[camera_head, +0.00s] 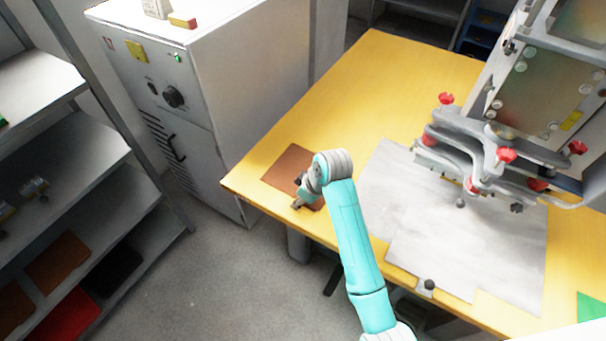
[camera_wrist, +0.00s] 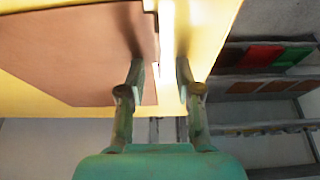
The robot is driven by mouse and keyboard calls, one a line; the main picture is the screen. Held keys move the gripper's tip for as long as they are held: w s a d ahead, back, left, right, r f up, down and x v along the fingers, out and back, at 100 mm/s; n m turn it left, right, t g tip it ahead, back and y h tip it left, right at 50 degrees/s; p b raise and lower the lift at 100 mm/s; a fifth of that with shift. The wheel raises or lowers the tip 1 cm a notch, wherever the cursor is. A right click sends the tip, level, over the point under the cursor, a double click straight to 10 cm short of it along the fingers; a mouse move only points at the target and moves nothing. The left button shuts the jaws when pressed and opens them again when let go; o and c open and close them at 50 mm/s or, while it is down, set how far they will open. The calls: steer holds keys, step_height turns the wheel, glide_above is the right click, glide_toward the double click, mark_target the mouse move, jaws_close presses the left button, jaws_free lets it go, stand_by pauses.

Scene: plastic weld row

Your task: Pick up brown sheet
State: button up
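The brown sheet (camera_head: 283,166) lies flat on the yellow table near its left corner. In the wrist view the sheet (camera_wrist: 75,50) fills the left part of the picture. My gripper (camera_head: 300,205) is at the sheet's near edge, and my arm hides part of the sheet. In the wrist view my gripper (camera_wrist: 160,82) has its two fingers apart with nothing held between them. The left finger overlaps the sheet's right side and the right finger is beyond its edge. I cannot tell whether a finger touches the sheet.
The yellow table (camera_head: 345,85) carries a grey metal plate (camera_head: 400,200) and a machine with red knobs (camera_head: 507,155). A white cabinet (camera_head: 250,75) stands left of the table. Shelves at the left hold another brown sheet (camera_head: 57,262) and a red sheet (camera_head: 70,317).

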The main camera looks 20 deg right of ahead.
jaws_close()
steer(key=shift+r, duration=0.1)
